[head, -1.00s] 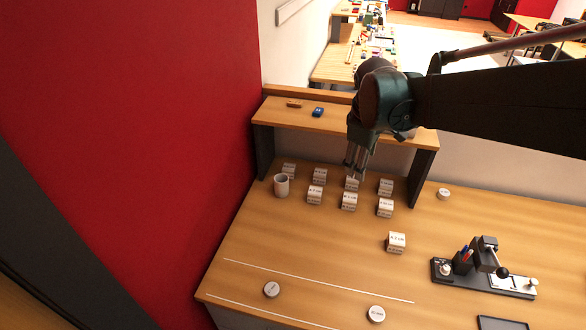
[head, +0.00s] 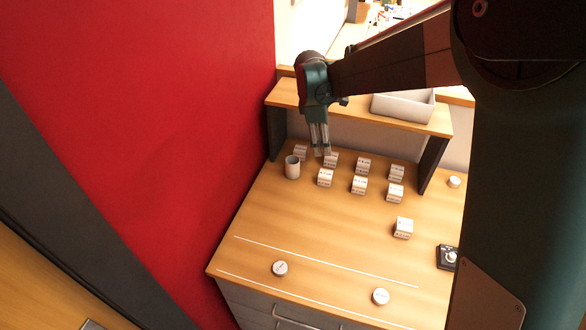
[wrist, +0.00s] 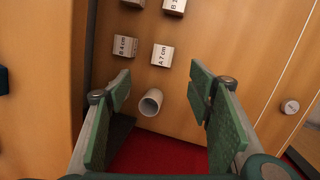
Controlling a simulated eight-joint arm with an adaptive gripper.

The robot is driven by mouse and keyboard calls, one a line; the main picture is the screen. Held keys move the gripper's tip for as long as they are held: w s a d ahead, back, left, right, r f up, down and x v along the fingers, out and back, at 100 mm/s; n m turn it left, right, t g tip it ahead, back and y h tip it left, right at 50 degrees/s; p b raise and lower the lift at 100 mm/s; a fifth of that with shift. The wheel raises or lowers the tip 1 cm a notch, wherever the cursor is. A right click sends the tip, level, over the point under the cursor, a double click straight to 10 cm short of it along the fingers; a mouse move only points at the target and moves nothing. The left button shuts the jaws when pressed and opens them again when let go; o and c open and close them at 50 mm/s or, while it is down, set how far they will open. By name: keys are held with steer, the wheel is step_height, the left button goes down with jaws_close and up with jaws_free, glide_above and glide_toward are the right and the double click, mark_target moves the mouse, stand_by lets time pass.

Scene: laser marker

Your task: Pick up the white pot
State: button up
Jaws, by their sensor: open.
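The white pot (head: 292,167) is a small open-topped cylinder. It stands upright on the wooden table at the left, near the red wall and in front of the raised shelf. In the wrist view the pot (wrist: 151,102) shows between and beyond the two green finger pads, nearer the left one. My gripper (head: 320,150) points down in front of the shelf, just right of the pot and above the table. The gripper (wrist: 165,108) is open and empty in the wrist view, and the pot appears apart from both fingers.
Several white labelled blocks (head: 359,185) stand in rows right of the pot, one close under my gripper. The shelf (head: 362,113) with a white bin (head: 403,106) stands behind. Round white discs (head: 280,268) lie at the front.

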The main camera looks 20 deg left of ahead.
mark_target(293, 167)
steer(key=w+a+f+n+p, duration=0.1)
steer(key=a+f+n, duration=0.3)
steer(key=a+f, duration=0.6)
steer(key=w+a, duration=0.1)
steer(key=a, duration=0.2)
steer(key=shift+a+f+n+g+h+p, duration=0.15)
steer(key=shift+f+n+g+h+p, duration=0.15)
steer(key=shift+h+p, duration=0.1)
steer(key=shift+f, duration=0.1)
steer(key=shift+x, duration=1.2)
steer(key=shift+f, duration=0.1)
steer(key=shift+x, duration=2.5)
steer(key=shift+w, duration=0.1)
steer(key=shift+c, duration=0.5)
steer(key=c, duration=0.9)
